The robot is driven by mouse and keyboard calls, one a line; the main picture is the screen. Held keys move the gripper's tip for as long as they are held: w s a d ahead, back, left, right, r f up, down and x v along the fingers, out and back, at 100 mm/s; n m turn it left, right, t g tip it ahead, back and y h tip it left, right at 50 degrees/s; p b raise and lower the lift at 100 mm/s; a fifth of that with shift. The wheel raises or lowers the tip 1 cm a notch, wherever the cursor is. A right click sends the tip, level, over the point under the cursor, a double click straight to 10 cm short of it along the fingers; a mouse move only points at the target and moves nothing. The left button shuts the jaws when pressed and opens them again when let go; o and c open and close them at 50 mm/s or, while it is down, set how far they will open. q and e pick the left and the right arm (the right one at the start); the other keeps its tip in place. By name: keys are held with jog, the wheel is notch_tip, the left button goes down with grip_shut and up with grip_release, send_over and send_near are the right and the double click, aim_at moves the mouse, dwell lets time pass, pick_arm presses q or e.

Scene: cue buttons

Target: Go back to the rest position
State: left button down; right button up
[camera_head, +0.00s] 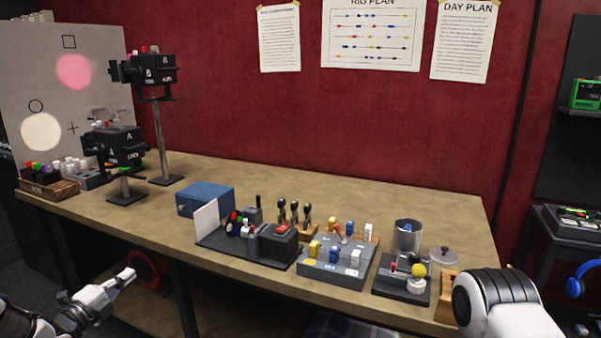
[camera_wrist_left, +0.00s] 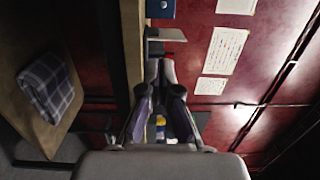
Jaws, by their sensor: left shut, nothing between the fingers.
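My left gripper (camera_head: 128,276) is at the lower left of the head view, in front of the workbench's front edge and below its top. It is shut and empty, with its fingers pointing up and right. In the left wrist view the gripper (camera_wrist_left: 160,68) also shows with its fingers together. A white and black part of my right arm (camera_head: 500,300) is at the lower right of the head view. My right gripper is out of the picture.
The workbench (camera_head: 400,195) carries a blue box (camera_head: 205,201), a grey button box (camera_head: 337,270), a black device with a yellow ball (camera_head: 402,280), a metal cup (camera_head: 407,235) and lamps A (camera_head: 122,148) and B (camera_head: 155,70). A folded plaid cloth (camera_wrist_left: 48,85) lies on the lower shelf.

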pick_arm(q)
jog(key=s+d+f+n+g+p, duration=0.15)
jog(key=s+d+f+g, duration=0.25)
jog(key=s+d+f, duration=0.45)
jog(key=s+d+f+n+g, duration=0.3)
jog(key=s+d+f+g, duration=0.15)
jog(key=d+f, duration=0.7)
jog(key=s+d+f+n+g+y, duration=0.1)
jog(key=s+f+n+g, duration=0.15)
jog(key=s, duration=0.45)
jog(key=s+d+f+n+g+y, duration=0.1)
jog(key=s+f+n, duration=0.25)
jog(key=s, duration=0.35)
jog(key=s+a+n+g+y, duration=0.1)
jog(key=s+a+n+g, duration=0.1)
jog(key=s+n, duration=0.4)
jog(key=s+a+n+g+y, duration=0.2)
jog(key=s+n, duration=0.3)
jog(key=s, duration=0.6)
jog(key=shift+s+n+g+y, duration=0.3)
jog(key=shift+n+g, duration=0.05)
jog(key=shift+g, duration=0.35)
jog(key=shift+d, duration=0.1)
